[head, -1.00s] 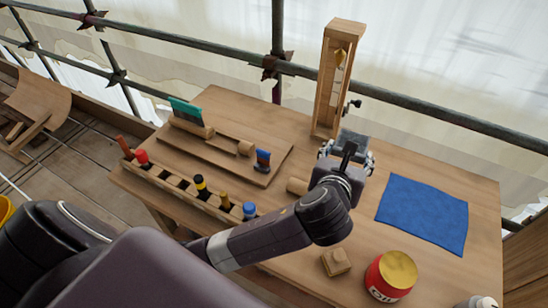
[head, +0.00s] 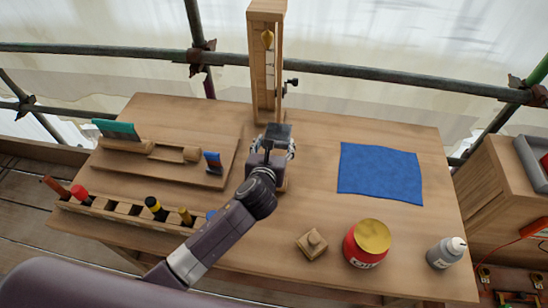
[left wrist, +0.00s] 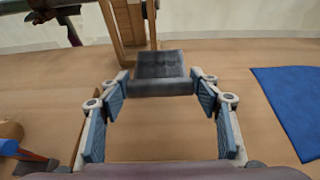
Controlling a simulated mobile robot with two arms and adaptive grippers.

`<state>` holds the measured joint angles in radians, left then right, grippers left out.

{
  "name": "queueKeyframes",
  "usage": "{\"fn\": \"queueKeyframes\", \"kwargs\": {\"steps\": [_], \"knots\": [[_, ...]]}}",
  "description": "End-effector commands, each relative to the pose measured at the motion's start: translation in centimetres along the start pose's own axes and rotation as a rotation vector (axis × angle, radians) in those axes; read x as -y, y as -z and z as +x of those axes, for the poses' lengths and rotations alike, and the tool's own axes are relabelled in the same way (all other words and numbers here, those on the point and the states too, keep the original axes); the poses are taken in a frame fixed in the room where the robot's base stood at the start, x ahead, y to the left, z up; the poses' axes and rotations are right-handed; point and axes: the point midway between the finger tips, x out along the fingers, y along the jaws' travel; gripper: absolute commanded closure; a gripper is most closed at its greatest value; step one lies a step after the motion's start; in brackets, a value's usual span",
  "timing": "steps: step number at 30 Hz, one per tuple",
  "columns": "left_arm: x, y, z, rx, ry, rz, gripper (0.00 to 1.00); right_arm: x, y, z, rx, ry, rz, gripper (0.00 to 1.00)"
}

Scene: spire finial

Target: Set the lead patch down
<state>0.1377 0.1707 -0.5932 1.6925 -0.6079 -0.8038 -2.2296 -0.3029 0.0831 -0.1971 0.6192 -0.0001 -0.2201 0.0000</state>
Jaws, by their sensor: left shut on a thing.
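The lead patch (head: 278,132) is a small dark grey bent sheet. In the left wrist view the lead patch (left wrist: 160,68) sits between the fingertips, with its far part tilted up. My left gripper (head: 272,150) is shut on it, over the middle of the wooden table (head: 320,225), just in front of the tall wooden frame. In the left wrist view both fingers of the left gripper (left wrist: 160,86) press on the patch's sides. I cannot tell whether the patch touches the table. My right gripper is not in view.
The tall wooden frame (head: 263,70) stands behind the patch. A blue cloth (head: 380,173) lies to the right. A tool rack (head: 105,208) is at left.

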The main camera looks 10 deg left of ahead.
Motion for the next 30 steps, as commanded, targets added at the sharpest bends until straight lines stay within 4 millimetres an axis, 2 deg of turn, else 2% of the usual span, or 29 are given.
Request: {"fn": "queueKeyframes", "kwargs": {"steps": [1, 4, 7, 14, 27, 28, 30], "knots": [[0.1, 0.8, 0.3, 0.0, 0.001, -0.001, 0.74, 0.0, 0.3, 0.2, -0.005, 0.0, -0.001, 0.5], [0.1, 1.7, 0.7, 0.002, 0.001, -0.001, 0.74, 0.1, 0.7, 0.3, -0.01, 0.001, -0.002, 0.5], [0.1, 2.3, 1.0, 0.003, 0.001, -0.002, 0.74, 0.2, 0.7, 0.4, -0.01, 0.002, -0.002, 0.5], [0.1, 5.5, 2.3, 0.001, 0.001, -0.002, 0.74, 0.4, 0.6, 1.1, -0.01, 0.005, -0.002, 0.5], [0.1, 6.1, 2.6, 0.003, 0.002, 0.0, 0.74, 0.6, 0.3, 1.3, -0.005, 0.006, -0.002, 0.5], [0.0, 6.3, 2.6, 0.001, 0.001, 0.0, 0.41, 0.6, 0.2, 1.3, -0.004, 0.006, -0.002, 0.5], [0.0, 6.2, 2.6, 0.001, 0.001, -0.001, 0.34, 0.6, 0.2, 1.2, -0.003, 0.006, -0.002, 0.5]]}}
